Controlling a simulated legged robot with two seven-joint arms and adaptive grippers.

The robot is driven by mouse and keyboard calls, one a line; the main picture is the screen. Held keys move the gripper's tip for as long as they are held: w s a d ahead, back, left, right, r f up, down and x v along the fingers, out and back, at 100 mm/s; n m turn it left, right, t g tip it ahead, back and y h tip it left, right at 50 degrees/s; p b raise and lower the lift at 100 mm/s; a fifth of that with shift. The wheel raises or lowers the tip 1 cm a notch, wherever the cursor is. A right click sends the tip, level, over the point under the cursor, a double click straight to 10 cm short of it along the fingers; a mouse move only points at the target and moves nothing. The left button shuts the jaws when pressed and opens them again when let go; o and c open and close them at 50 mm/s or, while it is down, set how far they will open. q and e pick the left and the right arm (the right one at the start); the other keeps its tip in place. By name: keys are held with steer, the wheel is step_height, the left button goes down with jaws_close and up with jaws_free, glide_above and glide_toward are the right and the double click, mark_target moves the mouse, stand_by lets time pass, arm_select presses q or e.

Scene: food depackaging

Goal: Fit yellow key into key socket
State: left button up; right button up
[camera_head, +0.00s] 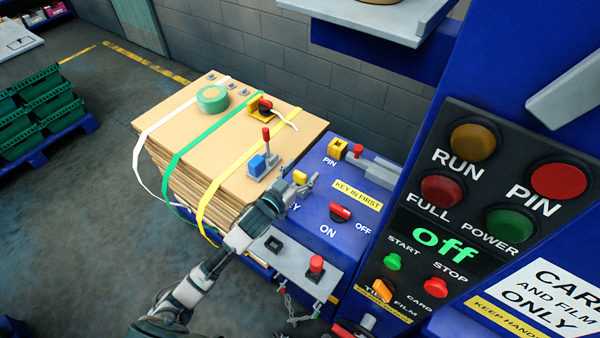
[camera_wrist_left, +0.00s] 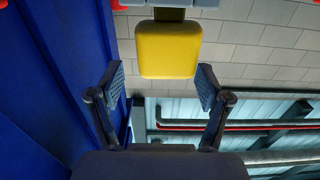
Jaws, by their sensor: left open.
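The yellow key (camera_head: 299,177) shows as a small yellow block by the left edge of the blue machine top, close to the partly covered KEY lettering. In the left wrist view its broad yellow head (camera_wrist_left: 168,50) is ahead of the fingers, with a dark stem and grey part at its top edge. My left gripper (camera_head: 302,188) is at the key in the head view. In the wrist view its fingers (camera_wrist_left: 161,84) are spread apart with a gap on each side of the key. The key socket is hidden, and I cannot tell how the key sits in it. My right gripper is not in view.
A strapped cardboard stack (camera_head: 215,125) stands left of the blue machine (camera_head: 335,235). Near my arm are a red ON/OFF switch (camera_head: 341,212), a yellow PIN block (camera_head: 337,147) and a grey plate (camera_head: 290,262) with a red knob. A control panel (camera_head: 470,215) rises at right.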

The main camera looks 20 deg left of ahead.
arm_select(q)
steer(key=v, duration=1.2)
